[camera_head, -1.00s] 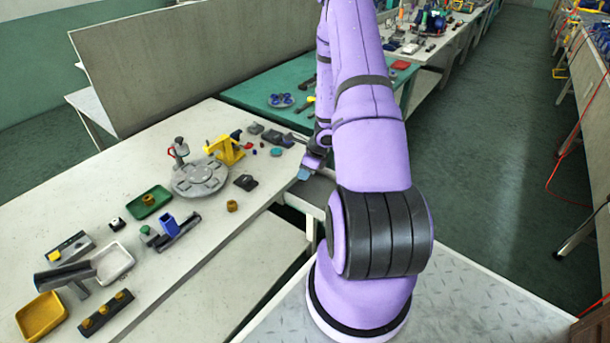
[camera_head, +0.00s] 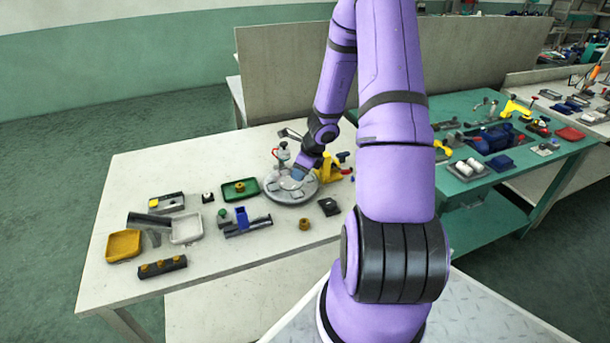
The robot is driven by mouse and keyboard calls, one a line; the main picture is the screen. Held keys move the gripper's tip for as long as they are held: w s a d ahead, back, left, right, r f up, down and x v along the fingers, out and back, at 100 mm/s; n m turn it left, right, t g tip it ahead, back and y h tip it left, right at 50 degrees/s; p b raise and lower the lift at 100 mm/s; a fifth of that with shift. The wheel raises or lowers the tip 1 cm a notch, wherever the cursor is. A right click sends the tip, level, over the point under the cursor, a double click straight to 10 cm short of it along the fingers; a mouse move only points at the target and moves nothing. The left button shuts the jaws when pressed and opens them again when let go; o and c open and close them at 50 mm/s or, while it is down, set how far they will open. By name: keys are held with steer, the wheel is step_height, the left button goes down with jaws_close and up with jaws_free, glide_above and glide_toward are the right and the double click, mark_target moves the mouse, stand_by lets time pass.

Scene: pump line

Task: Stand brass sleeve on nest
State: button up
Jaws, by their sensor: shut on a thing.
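My gripper (camera_head: 299,173) is low over the grey round plate (camera_head: 282,197), with a light blue tip. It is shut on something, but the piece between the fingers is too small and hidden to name. A short brass sleeve-like ring (camera_head: 305,223) stands on the white table in front of the plate. Another brass piece (camera_head: 240,186) lies in the green tray (camera_head: 252,192). A small black block (camera_head: 329,207) sits right of the plate and may be the nest; I cannot tell for sure.
A red-and-grey clamp (camera_head: 282,153) stands behind the plate and a yellow fixture (camera_head: 328,168) beside it, close to my gripper. A blue bracket (camera_head: 242,218), a black rail with brass knobs (camera_head: 162,267) and a yellow tray (camera_head: 124,246) lie left. The table's front strip is clear.

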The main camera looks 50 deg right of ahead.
mark_target(294, 193)
steer(key=shift+w+a, duration=0.15)
steer(key=shift+a, duration=0.05)
steer(key=shift+w+a+f, duration=0.15)
steer(key=shift+f, duration=3.05)
steer(key=o, duration=1.6)
steer(key=shift+c, duration=0.2)
steer(key=shift+r, duration=3.5)
